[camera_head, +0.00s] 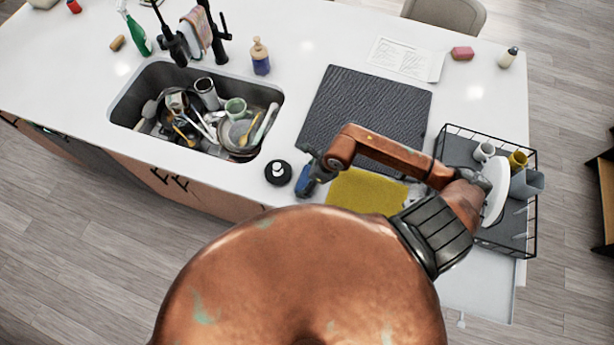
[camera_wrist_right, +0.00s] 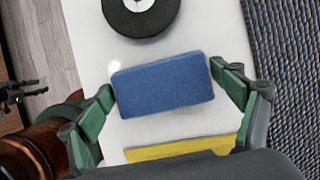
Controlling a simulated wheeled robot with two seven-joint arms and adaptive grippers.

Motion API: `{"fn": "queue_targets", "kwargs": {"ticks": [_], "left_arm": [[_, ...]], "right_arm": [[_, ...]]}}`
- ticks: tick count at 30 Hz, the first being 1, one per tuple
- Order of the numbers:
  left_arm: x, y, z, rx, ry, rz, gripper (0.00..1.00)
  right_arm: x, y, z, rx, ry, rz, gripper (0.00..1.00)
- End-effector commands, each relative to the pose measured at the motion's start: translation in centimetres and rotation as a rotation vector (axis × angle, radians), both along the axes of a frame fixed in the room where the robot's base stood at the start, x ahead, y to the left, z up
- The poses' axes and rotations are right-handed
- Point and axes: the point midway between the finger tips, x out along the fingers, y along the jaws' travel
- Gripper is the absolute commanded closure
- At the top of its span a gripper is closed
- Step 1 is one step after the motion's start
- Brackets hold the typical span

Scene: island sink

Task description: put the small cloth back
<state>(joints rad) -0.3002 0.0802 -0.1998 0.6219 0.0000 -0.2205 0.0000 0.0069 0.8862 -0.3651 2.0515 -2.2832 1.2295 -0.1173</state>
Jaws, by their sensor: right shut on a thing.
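My right gripper (camera_head: 309,178) is at the counter's front edge, left of the yellow cloth. Its green-padded fingers (camera_wrist_right: 168,92) are shut on a blue sponge-like block (camera_wrist_right: 163,85), one at each end. The block also shows in the head view (camera_head: 304,182). I cannot tell whether it touches the counter. The flat yellow cloth (camera_head: 365,192) lies on the counter, partly hidden by my right arm; its edge shows in the wrist view (camera_wrist_right: 178,149). Another small, patterned cloth (camera_head: 197,31) hangs at the black faucet.
A black round-based item (camera_head: 278,172) stands just left of my gripper. The sink (camera_head: 131,95) is full of dishes. A dark ribbed mat (camera_head: 365,110) lies behind my arm. A wire dish rack (camera_head: 532,180) with cups stands right. The counter between sink and mat is clear.

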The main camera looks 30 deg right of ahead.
Motion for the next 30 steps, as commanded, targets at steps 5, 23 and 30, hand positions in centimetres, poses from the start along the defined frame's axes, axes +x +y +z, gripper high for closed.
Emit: {"fn": "queue_targets", "kwargs": {"ticks": [5, 23, 30], "left_arm": [[1.7, -0.1, 0.1, -0.001, -0.022, -0.005, 0.60], [-0.7, 0.0, -0.3, 0.000, 0.009, 0.001, 0.60], [-0.1, 0.0, -0.4, 0.000, 0.001, -0.001, 0.60]], "right_arm": [[0.0, 0.0, -0.1, -0.001, -0.001, 0.000, 0.36], [0.0, 0.0, -0.2, 0.000, 0.000, 0.000, 0.00], [-0.3, -0.5, 1.2, -0.003, -0.004, 0.001, 0.00]]}}
